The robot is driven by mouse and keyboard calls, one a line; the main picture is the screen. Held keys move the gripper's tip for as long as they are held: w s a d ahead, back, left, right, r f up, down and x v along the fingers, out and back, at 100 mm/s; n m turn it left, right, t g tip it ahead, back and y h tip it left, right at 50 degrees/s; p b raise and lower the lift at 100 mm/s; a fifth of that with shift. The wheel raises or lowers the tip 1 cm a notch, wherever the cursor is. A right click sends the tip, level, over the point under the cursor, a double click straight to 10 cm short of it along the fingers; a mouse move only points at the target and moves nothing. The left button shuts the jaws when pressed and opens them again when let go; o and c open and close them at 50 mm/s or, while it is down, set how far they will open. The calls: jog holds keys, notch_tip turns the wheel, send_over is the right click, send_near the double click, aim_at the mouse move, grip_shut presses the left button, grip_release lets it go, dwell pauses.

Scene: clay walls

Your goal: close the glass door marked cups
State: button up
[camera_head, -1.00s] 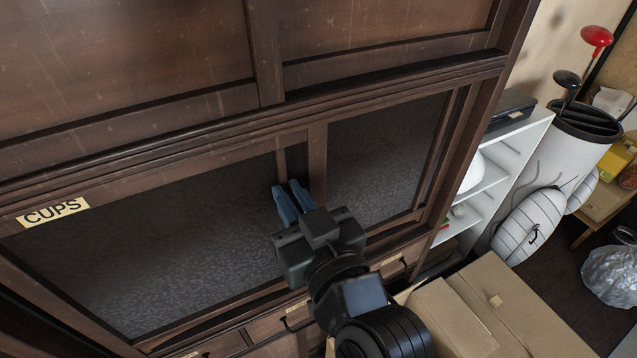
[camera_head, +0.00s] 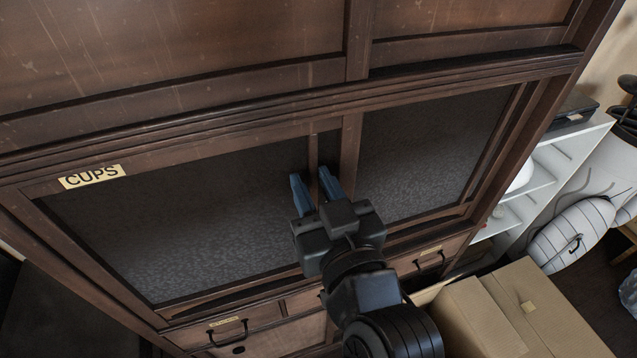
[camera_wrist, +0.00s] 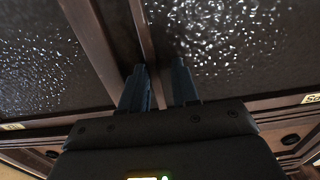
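The cups glass door is the left pane (camera_head: 200,220) of a dark wooden cabinet, with the yellow CUPS label (camera_head: 93,176) at its upper left. A narrow upright (camera_head: 312,150) and a wider upright (camera_head: 351,150) stand mid-cabinet, with a dark strip between them. My gripper (camera_head: 312,178) is in front of these uprights, fingers apart and empty. In the head view the narrow upright runs down between the fingertips. In the wrist view the fingers (camera_wrist: 158,78) point at the uprights; I cannot tell whether they touch. The lower part of the uprights is hidden behind my gripper.
The right glass pane (camera_head: 430,150) is beside the wider upright. Drawers with dark handles (camera_head: 228,330) lie below. A cardboard box (camera_head: 500,315) stands at the lower right, near my arm. A white shelf (camera_head: 545,175) and a white bag (camera_head: 580,235) are farther right.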

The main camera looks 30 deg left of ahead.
jog(key=shift+o, duration=0.6)
jog(key=shift+d, duration=0.1)
jog(key=shift+s+d, duration=0.15)
jog(key=shift+d, duration=0.1)
jog(key=b+v, duration=0.2)
jog(key=v, duration=0.5)
